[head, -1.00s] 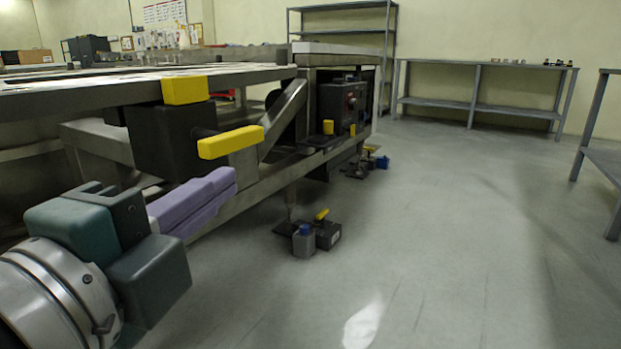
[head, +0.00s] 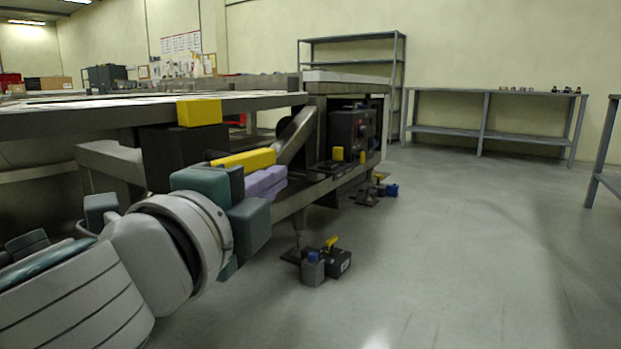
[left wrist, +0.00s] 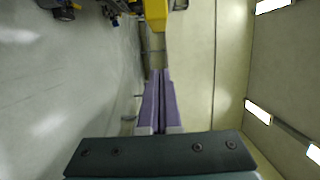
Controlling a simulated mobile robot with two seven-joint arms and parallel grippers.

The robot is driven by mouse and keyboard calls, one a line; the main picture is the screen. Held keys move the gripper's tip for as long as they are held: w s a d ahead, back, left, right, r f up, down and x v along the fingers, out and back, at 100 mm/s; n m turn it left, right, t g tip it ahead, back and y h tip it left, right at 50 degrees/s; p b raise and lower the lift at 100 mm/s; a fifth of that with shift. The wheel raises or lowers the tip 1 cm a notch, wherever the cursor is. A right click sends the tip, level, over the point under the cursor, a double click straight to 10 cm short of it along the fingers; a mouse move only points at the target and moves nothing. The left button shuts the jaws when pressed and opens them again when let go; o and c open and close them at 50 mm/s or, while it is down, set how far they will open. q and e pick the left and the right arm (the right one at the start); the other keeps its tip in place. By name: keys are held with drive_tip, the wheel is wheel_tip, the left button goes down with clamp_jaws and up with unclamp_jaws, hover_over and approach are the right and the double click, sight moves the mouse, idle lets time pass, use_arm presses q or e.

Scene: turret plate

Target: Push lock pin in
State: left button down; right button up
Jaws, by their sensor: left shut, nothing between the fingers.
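The lock pin's yellow handle (head: 246,159) juts to the right from a black block (head: 170,155) under the table edge. The block has a yellow cap (head: 199,112). A short bit of dark shaft shows between block and handle. My left gripper (head: 284,180) has lilac fingers, shut and empty. In the head view the fingers appear just below and right of the handle; I cannot tell whether they touch it. In the left wrist view the shut fingers (left wrist: 160,73) point toward a yellow part (left wrist: 155,10) at the top edge. My right gripper is out of view.
The long metal table (head: 60,122) fills the left side. A dark control box (head: 352,135) sits further along its frame. Small blocks with a yellow lever (head: 331,242) are low by the table. The floor (head: 470,260) to the right is clear, with a grey bench (head: 480,133) behind.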

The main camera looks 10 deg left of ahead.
sight(229, 160)
use_arm(q)
drive_tip(key=w+a, duration=0.1)
drive_tip(key=w+a+b, duration=0.1)
drive_tip(key=a, duration=0.1)
drive_tip(key=shift+w+a, duration=0.3)
drive_tip(key=shift+w, duration=0.05)
drive_tip(key=a, duration=0.1)
drive_tip(key=w+a, duration=0.1)
drive_tip(key=a, duration=0.1)
drive_tip(key=shift+w+a, duration=0.15)
drive_tip(key=shift+a, duration=0.2)
drive_tip(key=shift+p, duration=0.3)
